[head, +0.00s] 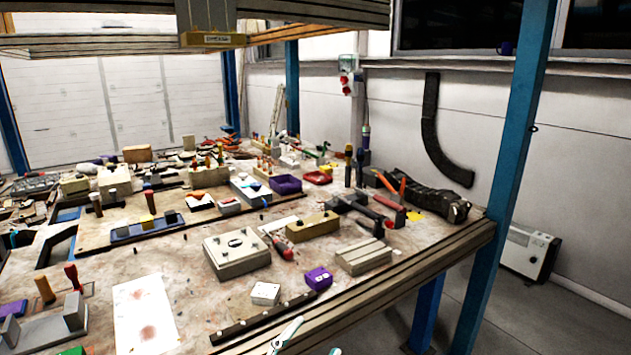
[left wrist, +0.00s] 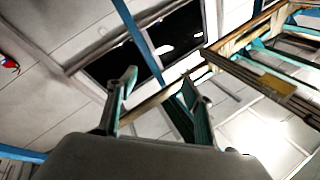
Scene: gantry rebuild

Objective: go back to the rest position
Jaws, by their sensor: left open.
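My left gripper (head: 292,334) shows at the bottom edge of the head view, in front of the workbench's near edge. Only the tips of its pale and teal fingers are in the picture. In the left wrist view my left gripper (left wrist: 157,88) has its two fingers spread apart with nothing between them. Behind them are the white wall, a dark window and blue frame posts, so the fingers point away from the bench top. My right gripper is in neither view.
The cluttered workbench (head: 205,290) fills the left and middle. A purple block (head: 318,278), a white block (head: 265,293) and a dark bar (head: 262,320) lie near its front edge. A blue post (head: 508,170) stands at right. The floor (head: 570,310) beyond is clear.

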